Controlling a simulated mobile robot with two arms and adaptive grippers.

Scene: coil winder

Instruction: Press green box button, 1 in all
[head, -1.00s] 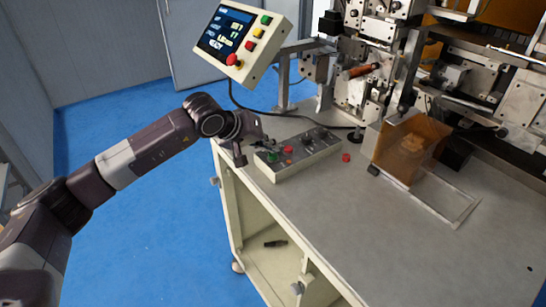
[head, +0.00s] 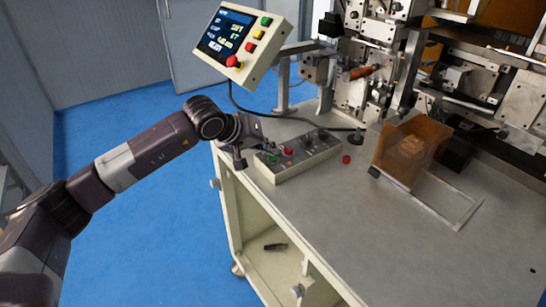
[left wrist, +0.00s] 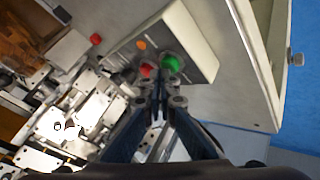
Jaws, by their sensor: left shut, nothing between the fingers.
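The grey control box (head: 300,163) lies on the near left part of the table. Its green button (head: 271,158) is at the box's left end, beside a red button (head: 288,151). In the left wrist view the green button (left wrist: 171,64) shows just beyond the fingertips and to their right, with the red button (left wrist: 147,70) to their left. My left gripper (left wrist: 157,103) is shut and empty; in the head view (head: 262,146) it hangs at the box's left end. I cannot tell whether it touches the box. My right gripper is not in view.
A tilted control panel (head: 240,42) with its own green, yellow and red buttons stands behind the box. A loose red cap (head: 346,159) lies right of the box. An amber cover (head: 411,150) and the winder machinery stand farther right. The front tabletop (head: 400,240) is clear.

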